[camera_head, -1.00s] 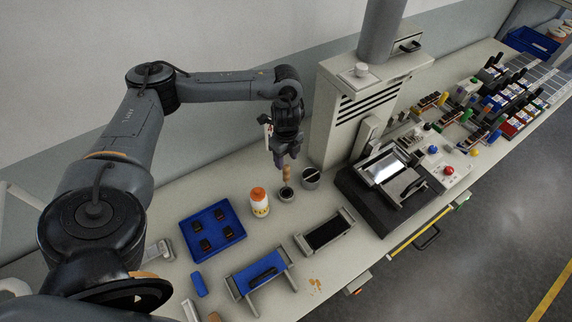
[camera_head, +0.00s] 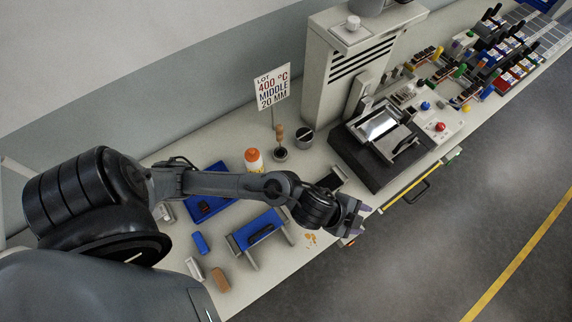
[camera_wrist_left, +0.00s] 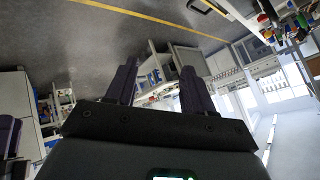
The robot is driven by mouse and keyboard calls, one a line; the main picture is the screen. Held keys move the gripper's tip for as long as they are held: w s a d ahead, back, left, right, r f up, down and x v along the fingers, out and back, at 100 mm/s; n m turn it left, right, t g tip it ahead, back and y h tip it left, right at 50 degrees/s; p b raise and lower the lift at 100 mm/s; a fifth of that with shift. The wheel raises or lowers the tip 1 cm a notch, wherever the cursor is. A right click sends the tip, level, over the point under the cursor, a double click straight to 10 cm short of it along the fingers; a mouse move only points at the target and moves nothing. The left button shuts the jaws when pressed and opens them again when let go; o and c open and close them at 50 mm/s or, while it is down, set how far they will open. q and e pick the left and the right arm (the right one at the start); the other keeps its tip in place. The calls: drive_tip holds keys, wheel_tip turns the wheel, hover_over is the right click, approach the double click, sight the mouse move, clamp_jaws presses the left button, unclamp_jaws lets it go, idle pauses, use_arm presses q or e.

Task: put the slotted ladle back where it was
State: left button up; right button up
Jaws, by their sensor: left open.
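The slotted ladle (camera_head: 279,131) shows as a wooden handle standing upright in a small dark-mouthed holder (camera_head: 280,154) near the back of the bench. Its slotted end is hidden inside the holder. My left gripper (camera_head: 357,223) is open near the bench's front edge, to the right of and well in front of the ladle. In the left wrist view its two fingers (camera_wrist_left: 158,68) are apart with nothing between them. My right gripper is not in view.
A grey cup (camera_head: 304,138) stands right of the holder, with a sign (camera_head: 272,87) behind. A white bottle with an orange cap (camera_head: 253,159), a blue tray (camera_head: 199,207) and a blue-topped stand (camera_head: 259,228) lie left. A black-based machine (camera_head: 372,168) stands right.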

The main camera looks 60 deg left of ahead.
use_arm(q)
drive_tip(key=s+a+f+n+g+y, duration=0.3)
drive_tip(key=s+a+n+g, duration=0.1)
drive_tip(key=s+a+n, duration=0.6)
drive_tip(key=s+a, duration=0.2)
drive_tip(key=s, duration=0.2)
drive_tip(key=shift+s+a+f+n+g+y, duration=0.2)
drive_tip(key=shift+s+n+g+y, duration=0.1)
drive_tip(key=shift+s+n, duration=0.1)
wheel_tip(320, 180, up, 15)
drive_tip(key=p, duration=1.4)
drive_tip(key=shift+f+p, duration=0.15)
drive_tip(key=shift+p, duration=0.15)
drive_tip(key=shift+f, duration=0.1)
